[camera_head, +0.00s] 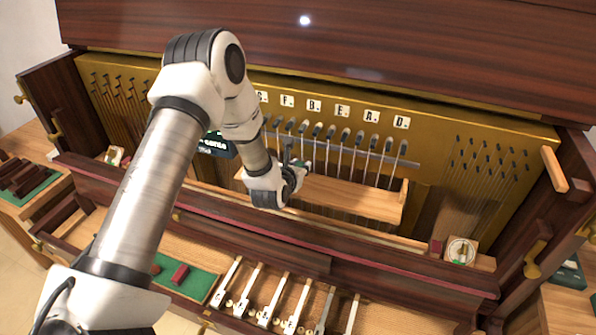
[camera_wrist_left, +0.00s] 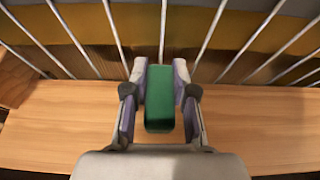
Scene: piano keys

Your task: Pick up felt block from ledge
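The green felt block (camera_wrist_left: 160,98) is between the two fingers of my left gripper (camera_wrist_left: 160,75) in the left wrist view. The fingertips appear to touch both sides of its far end. In the head view only a small green bit of the block (camera_head: 306,165) shows beside my left gripper (camera_head: 299,164). The wooden ledge (camera_head: 350,197) is below and behind it, and it fills the lower part of the left wrist view (camera_wrist_left: 60,125). I cannot tell whether the block still touches the ledge. My right gripper is not in view.
Strings and hammers stand just behind the ledge, under lettered tags (camera_head: 342,110). The dark piano rail (camera_head: 380,262) runs in front, with white keys (camera_head: 270,300) below. A green tray (camera_head: 190,280) holds red blocks. The ledge's right part is clear.

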